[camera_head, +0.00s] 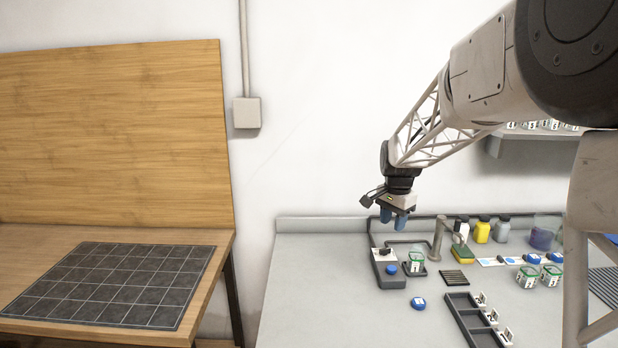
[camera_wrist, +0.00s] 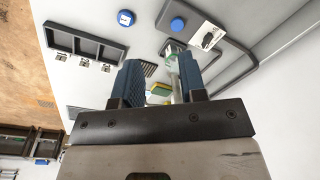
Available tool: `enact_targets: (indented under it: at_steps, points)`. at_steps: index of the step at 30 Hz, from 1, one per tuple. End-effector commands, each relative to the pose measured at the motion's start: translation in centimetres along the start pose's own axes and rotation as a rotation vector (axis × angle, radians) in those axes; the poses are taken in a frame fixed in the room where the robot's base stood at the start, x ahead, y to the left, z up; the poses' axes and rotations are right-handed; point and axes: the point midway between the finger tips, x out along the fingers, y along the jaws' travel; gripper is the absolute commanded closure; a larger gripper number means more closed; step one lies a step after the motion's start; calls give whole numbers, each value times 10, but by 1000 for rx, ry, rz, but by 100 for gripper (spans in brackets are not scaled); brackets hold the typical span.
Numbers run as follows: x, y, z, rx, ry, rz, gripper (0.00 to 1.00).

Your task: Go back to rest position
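My gripper (camera_head: 394,217) hangs above the back left part of the grey counter, at the end of my raised arm. In the wrist view its two blue fingers (camera_wrist: 160,66) stand apart with a gap between them. It appears empty; a clear jar seen in the gap lies beyond the fingers. In the head view, a grey box with a blue button (camera_head: 391,269) sits below my gripper, and a green-rimmed jar (camera_head: 415,263) stands beside it. My gripper is clear of both.
A blue cap (camera_head: 418,303) and a dark compartment tray (camera_head: 462,312) lie on the counter (camera_head: 325,290). A curved tap (camera_head: 439,238), yellow bottle (camera_head: 482,231) and more jars (camera_head: 527,277) stand to the right. A wooden table with a dark grid mat (camera_head: 110,284) is at left.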

Motion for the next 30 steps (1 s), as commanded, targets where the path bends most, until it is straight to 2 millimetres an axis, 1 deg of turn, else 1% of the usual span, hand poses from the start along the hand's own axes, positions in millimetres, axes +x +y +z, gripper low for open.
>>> enact_targets:
  at_steps: [1, 6, 15, 23, 30]
  points:
    - [-8, 9, 10, -24, 4, -4, 62]
    - [-29, 39, 42, -114, 16, -16, 62]
    - [-55, 95, 98, -271, 39, -34, 62]
    - [-68, 146, 147, -408, 60, -46, 62]
    - [-72, 194, 192, -534, 81, -55, 62]
